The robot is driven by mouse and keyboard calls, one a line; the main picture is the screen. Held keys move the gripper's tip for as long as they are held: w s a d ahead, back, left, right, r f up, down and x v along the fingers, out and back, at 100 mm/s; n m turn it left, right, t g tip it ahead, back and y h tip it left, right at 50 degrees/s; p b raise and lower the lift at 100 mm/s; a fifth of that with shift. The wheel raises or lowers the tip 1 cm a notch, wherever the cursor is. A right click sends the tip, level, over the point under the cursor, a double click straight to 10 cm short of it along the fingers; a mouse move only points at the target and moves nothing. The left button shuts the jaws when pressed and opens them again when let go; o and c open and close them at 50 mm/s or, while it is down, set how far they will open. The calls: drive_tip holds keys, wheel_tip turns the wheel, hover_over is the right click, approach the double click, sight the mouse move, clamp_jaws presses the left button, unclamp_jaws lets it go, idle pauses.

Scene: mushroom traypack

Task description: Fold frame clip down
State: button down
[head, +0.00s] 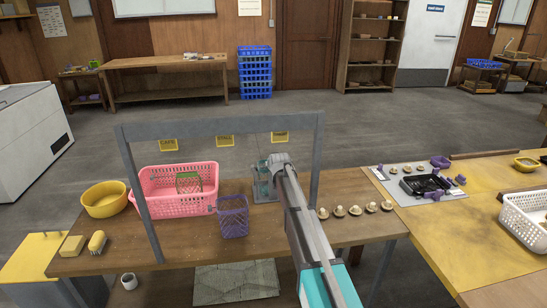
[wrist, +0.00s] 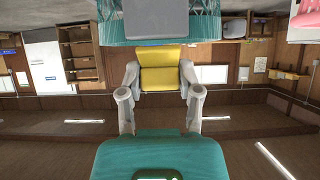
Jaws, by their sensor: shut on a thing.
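A grey frame (head: 225,127) stands over the wooden table, with yellow tags hanging from its top bar. The left tag (head: 168,144) reads CAFE and the middle tag (head: 225,141) reads STALL. The right tag (head: 280,137) hangs just above my gripper (head: 272,166). In the wrist view my gripper (wrist: 160,75) has its two grey fingers either side of a yellow piece (wrist: 160,78) and is shut on it. I cannot tell whether this is the tag or a clip.
A pink basket (head: 152,208) with a green basket (head: 189,183) in it and a purple basket (head: 233,222) stand left of my arm. A yellow bowl (head: 105,199) is further left. Several mushrooms (head: 355,210) lie to the right, near a black tray (head: 425,185).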

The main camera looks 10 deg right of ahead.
drive_tip(key=g+p, duration=0.1)
drive_tip(key=w+g+p, duration=0.1)
drive_tip(key=g+p, duration=0.1)
drive_tip(key=shift+w+g, duration=0.1)
drive_tip(key=shift+g, duration=0.2)
drive_tip(key=g+p, duration=0.1)
drive_tip(key=f+g+p, duration=0.1)
drive_tip(key=shift+w+g, duration=0.15)
drive_tip(key=shift+g, duration=0.25)
drive_tip(key=shift+f+g, duration=0.15)
drive_tip(key=shift+g, duration=0.35)
drive_tip(key=shift+c, duration=1.4)
unclamp_jaws()
drive_tip(key=s+g+p, duration=0.1)
drive_tip(key=s+g, duration=0.3)
drive_tip(key=s, duration=4.5)
drive_tip(key=shift+s+d+f, duration=0.15)
drive_tip(key=shift+s+f, duration=0.05)
drive_tip(key=shift+s, duration=0.15)
